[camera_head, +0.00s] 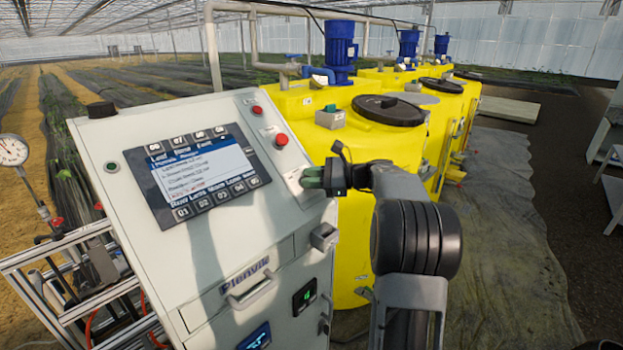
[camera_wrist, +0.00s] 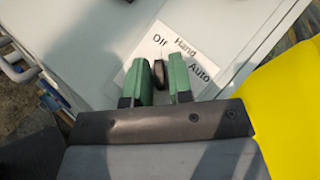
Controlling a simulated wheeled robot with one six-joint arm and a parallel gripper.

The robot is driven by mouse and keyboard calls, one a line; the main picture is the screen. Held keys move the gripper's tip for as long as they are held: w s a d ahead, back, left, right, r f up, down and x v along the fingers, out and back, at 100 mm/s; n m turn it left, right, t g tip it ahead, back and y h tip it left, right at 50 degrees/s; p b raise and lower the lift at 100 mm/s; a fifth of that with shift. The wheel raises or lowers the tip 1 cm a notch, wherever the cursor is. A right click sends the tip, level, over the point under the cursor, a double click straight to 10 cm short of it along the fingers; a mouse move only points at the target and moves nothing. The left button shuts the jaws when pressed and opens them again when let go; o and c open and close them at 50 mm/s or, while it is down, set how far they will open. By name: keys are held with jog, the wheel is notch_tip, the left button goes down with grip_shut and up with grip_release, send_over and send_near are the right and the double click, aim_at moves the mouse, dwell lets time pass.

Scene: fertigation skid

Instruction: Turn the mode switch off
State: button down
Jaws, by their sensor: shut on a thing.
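The mode switch (camera_wrist: 159,75) is a small black knob on a white label plate (camera_wrist: 199,54) marked Off, Hand and Auto. In the wrist view, Off is at the upper left, Hand at the top and Auto at the right. My gripper (camera_wrist: 162,76) has two green fingers, one on each side of the knob, shut on it. The knob's long side runs roughly up the picture; which mark it points to I cannot tell for sure. In the head view my gripper (camera_head: 313,178) is at the right edge of the sloped panel and hides the switch.
The white control cabinet (camera_head: 260,228) carries a screen (camera_head: 195,175), a red button (camera_head: 281,140) and a drawer-like handle (camera_head: 250,291). Yellow tanks (camera_head: 385,145) with black lids and blue motors (camera_head: 340,50) stand close behind my arm. A gauge (camera_head: 13,150) is at far left.

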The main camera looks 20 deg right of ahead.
jog(key=c, duration=1.2)
grip_release()
jog(key=b+v, duration=0.2)
jog(key=v, duration=1.2)
jog(key=shift+f, duration=0.1)
jog(key=shift+a, duration=0.1)
